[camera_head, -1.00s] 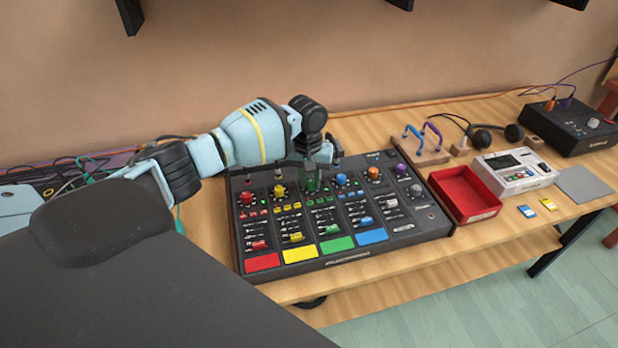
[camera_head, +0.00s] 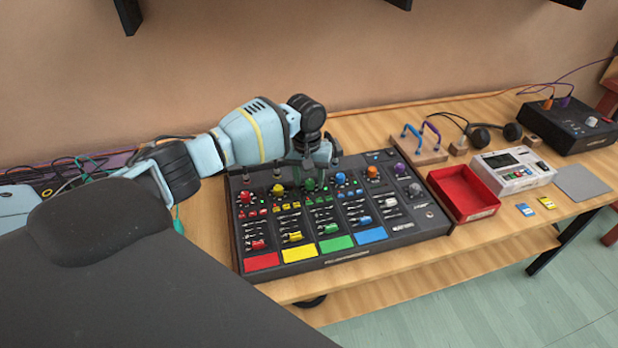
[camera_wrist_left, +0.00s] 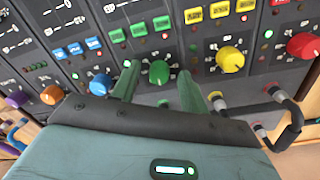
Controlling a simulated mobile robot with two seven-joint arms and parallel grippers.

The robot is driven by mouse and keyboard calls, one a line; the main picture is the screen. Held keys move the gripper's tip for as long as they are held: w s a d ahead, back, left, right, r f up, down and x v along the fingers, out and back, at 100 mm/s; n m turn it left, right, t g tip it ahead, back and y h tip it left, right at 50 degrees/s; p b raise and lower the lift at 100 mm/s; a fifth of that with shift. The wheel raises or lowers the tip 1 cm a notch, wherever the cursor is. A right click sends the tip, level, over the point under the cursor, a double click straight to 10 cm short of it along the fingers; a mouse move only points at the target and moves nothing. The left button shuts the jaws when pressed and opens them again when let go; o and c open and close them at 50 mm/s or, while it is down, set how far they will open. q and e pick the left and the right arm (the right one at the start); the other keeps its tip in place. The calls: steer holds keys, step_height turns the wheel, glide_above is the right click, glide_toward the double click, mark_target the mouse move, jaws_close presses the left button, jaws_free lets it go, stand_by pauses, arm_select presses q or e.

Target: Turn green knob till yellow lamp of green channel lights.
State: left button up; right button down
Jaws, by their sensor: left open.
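The mixer panel (camera_head: 345,262) lies on the table with its coloured knobs along the far side. The green knob (camera_head: 310,184) is in the middle of the knob row; it also shows in the left wrist view (camera_wrist_left: 158,72). My left gripper (camera_head: 318,170) is open over it. In the left wrist view the two fingers (camera_wrist_left: 158,88) stand on either side of the green knob, with gaps between. A small green light (camera_wrist_left: 127,63) glows by the left fingertip. I cannot make out a lit yellow lamp in the green channel. My right gripper is not in view.
The yellow knob (camera_wrist_left: 230,59) and blue knob (camera_wrist_left: 101,84) stand close on either side. A red tray (camera_head: 464,193), a white device (camera_head: 513,170) and headphones (camera_head: 480,137) are to the right. The wall is close behind the table.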

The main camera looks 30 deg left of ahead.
mark_target(308, 182)
arm_select(q)
step_height(308, 182, up, 8)
steer(key=shift+a+f+p, duration=0.15)
steer(key=shift+f+p, duration=0.05)
steer(key=shift+p, duration=0.15)
stand_by(0.5)
